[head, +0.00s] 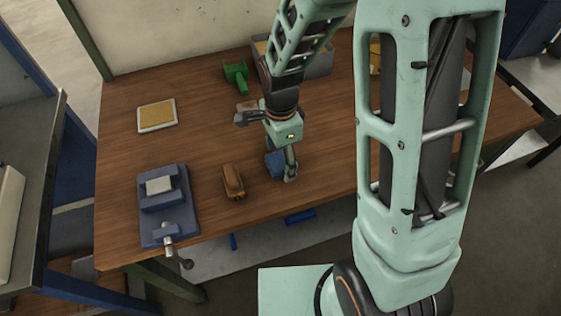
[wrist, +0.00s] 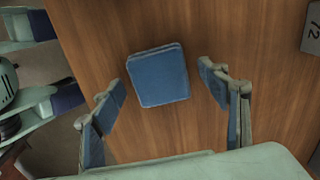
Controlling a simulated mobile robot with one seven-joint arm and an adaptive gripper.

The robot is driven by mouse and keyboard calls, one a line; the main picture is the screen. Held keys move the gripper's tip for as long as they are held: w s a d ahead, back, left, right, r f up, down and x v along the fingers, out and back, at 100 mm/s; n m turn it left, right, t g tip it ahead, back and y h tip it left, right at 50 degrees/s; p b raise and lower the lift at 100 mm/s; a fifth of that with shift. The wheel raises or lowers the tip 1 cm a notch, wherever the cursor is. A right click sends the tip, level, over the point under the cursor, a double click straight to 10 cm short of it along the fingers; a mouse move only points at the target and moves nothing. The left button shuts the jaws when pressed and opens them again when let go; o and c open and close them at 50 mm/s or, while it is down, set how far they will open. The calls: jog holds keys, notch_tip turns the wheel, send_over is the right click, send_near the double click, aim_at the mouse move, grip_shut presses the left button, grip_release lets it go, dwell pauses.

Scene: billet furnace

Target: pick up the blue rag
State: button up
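The blue rag (wrist: 158,76) is a folded square lying flat on the brown wooden table (head: 215,120). In the head view the rag (head: 273,163) is partly hidden by my gripper (head: 284,170), which points down at it near the table's front edge. In the wrist view my gripper (wrist: 160,86) is open, with one blue-padded finger to the left of the rag and one to the right. Wood shows between the rag and both fingers, and nothing is held. The exact height of the fingertips above the table is hard to tell.
A brown brush-like block (head: 233,181) lies just left of the gripper, and a blue vise (head: 167,205) stands beyond it. A tray with a yellow pad (head: 156,115), a green tool (head: 236,75) and a grey bin (head: 318,64) are farther back. The table's middle left is clear.

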aim_at(280, 160)
jog(key=c, duration=1.1)
jog(key=shift+r, duration=0.1)
jog(key=shift+r+p, duration=0.5)
jog(key=shift+r, duration=0.15)
notch_tip(280, 160, up, 2)
jog(key=shift+r+p, duration=0.2)
jog(key=shift+p, duration=0.65)
jog(key=shift+s+a+r+p, duration=0.65)
jog(key=shift+s+r+p, duration=0.3)
jog(key=shift+s+r, duration=0.95)
jog(key=shift+s+a+r+p, duration=0.7)
jog(key=shift+s+r+p, duration=0.35)
jog(key=shift+s, duration=1.55)
jog(key=shift+s+a+r+p, duration=0.75)
jog(key=shift+s+r, duration=0.9)
jog(key=shift+s, duration=0.6)
jog(key=shift+d, duration=0.1)
